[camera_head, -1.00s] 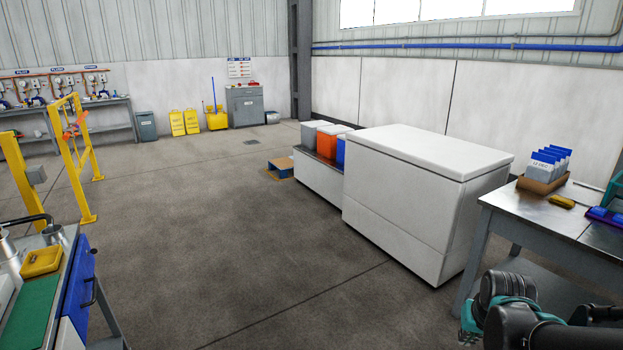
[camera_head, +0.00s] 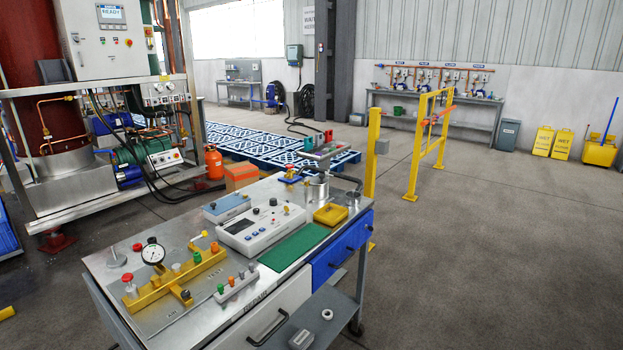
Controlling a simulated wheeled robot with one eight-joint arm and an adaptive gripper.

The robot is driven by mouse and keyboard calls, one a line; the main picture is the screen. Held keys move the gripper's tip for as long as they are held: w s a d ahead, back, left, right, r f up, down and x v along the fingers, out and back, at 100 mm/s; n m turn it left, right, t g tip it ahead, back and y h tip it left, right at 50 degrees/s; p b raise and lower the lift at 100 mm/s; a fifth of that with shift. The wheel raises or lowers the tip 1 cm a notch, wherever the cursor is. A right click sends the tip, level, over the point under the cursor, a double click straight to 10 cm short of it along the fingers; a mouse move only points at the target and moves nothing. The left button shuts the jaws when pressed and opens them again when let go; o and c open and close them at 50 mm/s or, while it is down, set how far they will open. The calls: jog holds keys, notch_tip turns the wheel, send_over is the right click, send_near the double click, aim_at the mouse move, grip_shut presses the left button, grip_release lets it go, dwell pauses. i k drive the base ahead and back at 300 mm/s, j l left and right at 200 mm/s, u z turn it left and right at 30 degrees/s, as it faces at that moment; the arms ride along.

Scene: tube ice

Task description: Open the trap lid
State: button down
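I cannot make out for sure which thing is the trap lid. A metal workbench (camera_head: 222,262) stands in front of me. At its far end are a small steel canister (camera_head: 318,190) and a raised plate with red and green parts (camera_head: 322,150). A yellow tray (camera_head: 330,214) lies just in front of the canister. Whether the canister has a lid is too small to tell. My gripper is not in view.
A gauge manifold (camera_head: 165,270) and a white meter box (camera_head: 262,228) sit on the bench. A machine with a red column (camera_head: 25,60) stands at left. Yellow rails (camera_head: 418,150) stand behind the bench. The floor (camera_head: 490,270) at right is clear.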

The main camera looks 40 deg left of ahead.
aim_at(321, 180)
jog(key=i+j+u, duration=0.1)
jog(key=u, duration=0.25)
jog(key=i+u, duration=0.35)
jog(key=u, duration=0.35)
jog(key=i, duration=0.05)
